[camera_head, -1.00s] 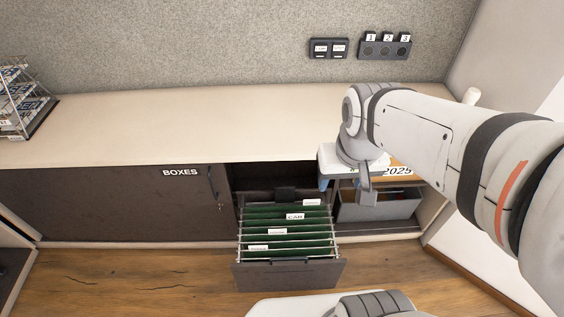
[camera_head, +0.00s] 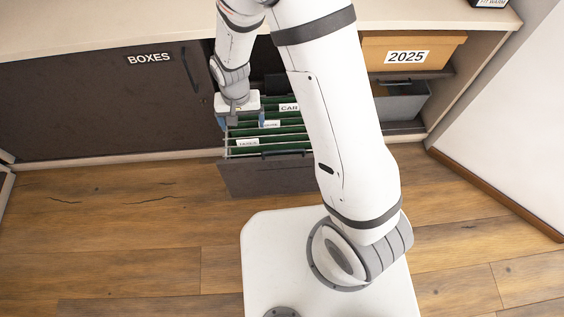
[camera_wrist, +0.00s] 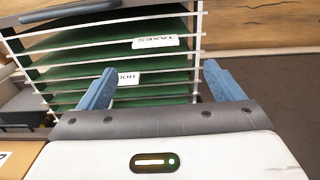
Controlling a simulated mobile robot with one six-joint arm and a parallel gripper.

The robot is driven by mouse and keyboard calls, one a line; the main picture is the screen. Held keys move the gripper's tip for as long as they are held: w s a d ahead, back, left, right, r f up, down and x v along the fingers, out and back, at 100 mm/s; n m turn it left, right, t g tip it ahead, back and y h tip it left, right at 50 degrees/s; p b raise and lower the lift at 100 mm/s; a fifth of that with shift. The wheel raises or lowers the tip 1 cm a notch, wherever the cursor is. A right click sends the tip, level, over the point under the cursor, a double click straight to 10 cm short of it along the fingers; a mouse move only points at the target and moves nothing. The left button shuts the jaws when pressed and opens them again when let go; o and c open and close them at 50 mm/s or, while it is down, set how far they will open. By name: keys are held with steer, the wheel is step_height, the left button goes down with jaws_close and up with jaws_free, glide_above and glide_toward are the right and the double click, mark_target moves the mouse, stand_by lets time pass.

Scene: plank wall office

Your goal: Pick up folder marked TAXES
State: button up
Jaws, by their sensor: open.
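The TAXES folder (camera_head: 247,143) is a green hanging file with a white tab near the front left of the open file drawer. Its tab shows upside down in the wrist view (camera_wrist: 155,42). My gripper (camera_head: 241,121) is over the drawer, behind the TAXES tab. Its blue fingers are spread and empty in the wrist view (camera_wrist: 160,84). A tab partly reading HOU (camera_wrist: 127,78) lies near the left finger, and the TAXES tab is beyond the fingertips. I cannot tell the height of the fingers above the folders.
The file drawer (camera_head: 268,179) has a dark front and pale rails. A CAR tab (camera_head: 288,107) stands further back. At right are a 2025 box (camera_head: 415,53) and a grey bin (camera_head: 402,106). The BOXES door (camera_head: 100,105) is at left. The wooden floor in front is clear.

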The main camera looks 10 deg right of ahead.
steer(key=f, duration=0.2)
steer(key=f+b, duration=0.1)
steer(key=f, duration=0.2)
steer(key=f+b, duration=0.1)
steer(key=f, duration=0.1)
steer(key=shift+s+d+f, duration=0.25)
steer(key=shift+s+f, duration=0.15)
steer(key=shift+c, duration=0.5)
steer(key=shift+r, duration=0.1)
steer(key=c, duration=1.3)
